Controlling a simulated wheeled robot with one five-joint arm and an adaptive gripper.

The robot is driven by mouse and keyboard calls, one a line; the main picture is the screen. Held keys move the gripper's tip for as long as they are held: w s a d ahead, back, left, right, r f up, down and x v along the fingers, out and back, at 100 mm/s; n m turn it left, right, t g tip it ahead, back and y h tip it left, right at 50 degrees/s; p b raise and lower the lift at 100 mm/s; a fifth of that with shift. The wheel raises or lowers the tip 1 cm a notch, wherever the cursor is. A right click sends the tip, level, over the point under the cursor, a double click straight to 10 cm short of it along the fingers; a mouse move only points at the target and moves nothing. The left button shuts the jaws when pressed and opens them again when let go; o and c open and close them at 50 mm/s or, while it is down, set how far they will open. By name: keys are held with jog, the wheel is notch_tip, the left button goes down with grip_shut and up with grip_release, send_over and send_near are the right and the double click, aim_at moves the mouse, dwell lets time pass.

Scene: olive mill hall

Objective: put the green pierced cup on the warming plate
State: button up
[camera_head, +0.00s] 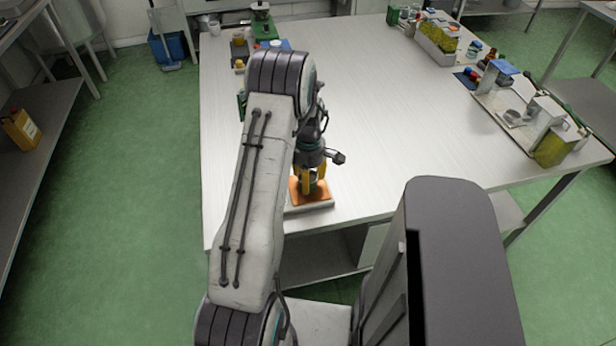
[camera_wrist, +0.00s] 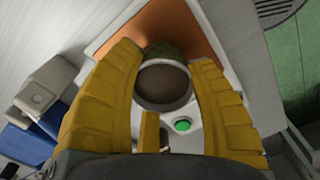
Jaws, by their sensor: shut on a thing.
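My gripper (camera_head: 312,182) is low over the warming plate (camera_head: 325,203) at the near edge of the table. The plate has an orange top and a pale base. In the wrist view, my yellow fingers are shut on the green pierced cup (camera_wrist: 165,50), one on each side. The cup is upright with its round brownish inside towards the camera. The orange top (camera_wrist: 190,22) lies behind it, and a green button (camera_wrist: 182,125) shows on the base. The cup is over the plate; whether it touches is unclear. In the head view my fingers mostly hide the cup.
The middle of the white table (camera_head: 370,120) is clear. Bottles and a green device (camera_head: 262,25) stand at the far left. A crate of jars (camera_head: 437,40) is at the back, and a tray with containers (camera_head: 525,115) is at the right.

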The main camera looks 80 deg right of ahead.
jog(key=shift+f, duration=0.1)
jog(key=shift+f, duration=0.1)
jog(key=o, duration=1.2)
notch_tip(320, 180, up, 12)
jog(key=shift+r+b, duration=0.2)
jog(key=shift+b, duration=0.15)
